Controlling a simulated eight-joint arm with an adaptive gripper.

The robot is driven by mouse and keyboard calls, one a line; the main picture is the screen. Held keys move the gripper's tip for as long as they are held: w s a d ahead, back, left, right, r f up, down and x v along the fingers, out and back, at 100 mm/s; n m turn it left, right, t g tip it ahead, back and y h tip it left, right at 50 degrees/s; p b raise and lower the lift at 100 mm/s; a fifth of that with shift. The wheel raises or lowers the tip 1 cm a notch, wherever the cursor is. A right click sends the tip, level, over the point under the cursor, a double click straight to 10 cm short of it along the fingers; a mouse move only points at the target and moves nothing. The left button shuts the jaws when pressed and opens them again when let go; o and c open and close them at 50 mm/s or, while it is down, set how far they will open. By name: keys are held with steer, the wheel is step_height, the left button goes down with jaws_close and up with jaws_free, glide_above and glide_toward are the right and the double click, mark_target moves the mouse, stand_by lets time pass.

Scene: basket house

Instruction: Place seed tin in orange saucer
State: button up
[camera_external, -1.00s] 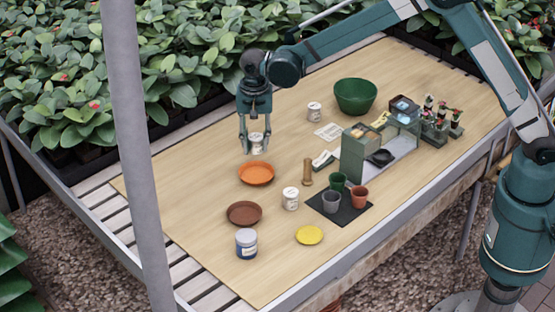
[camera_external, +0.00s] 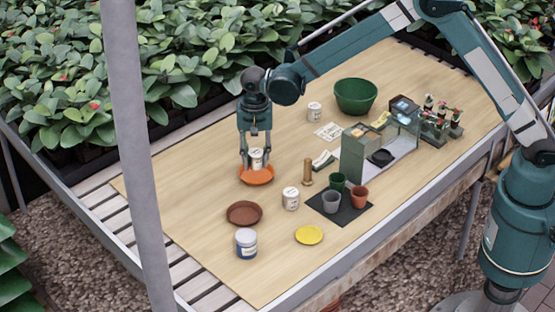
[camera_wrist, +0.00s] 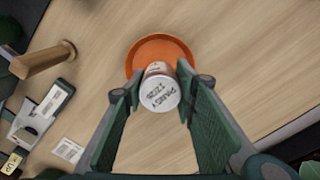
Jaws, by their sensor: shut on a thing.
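The seed tin is a small white tin (camera_external: 257,155) with dark lettering on its lid. My gripper (camera_external: 256,164) is shut on it, one finger on each side. In the wrist view the tin (camera_wrist: 159,94) sits upright between the fingertips (camera_wrist: 160,82), with the lid facing the camera. The orange saucer (camera_external: 258,178) lies on the table directly below the tin, and the fingers hide part of it. In the wrist view the saucer (camera_wrist: 158,47) shows behind the tin, whose base overlaps it. I cannot tell whether the tin touches the saucer.
A brown saucer (camera_external: 244,213), a blue-and-white tin (camera_external: 246,244), another white tin (camera_external: 291,199) and a yellow saucer (camera_external: 309,235) stand nearer the front. A wooden post (camera_external: 307,172) stands to the right. The wooden table (camera_external: 195,180) is clear to the left.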

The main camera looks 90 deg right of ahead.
mark_target(256, 167)
steer(key=shift+f, duration=0.1)
steer(key=shift+f+b, duration=0.3)
steer(key=shift+f, duration=1.45)
steer(key=shift+f, duration=0.15)
steer(key=o, duration=0.5)
steer(key=shift+o, duration=0.5)
step_height(256, 167, up, 12)
steer(key=shift+r+p, duration=0.15)
steer(key=shift+p, duration=0.75)
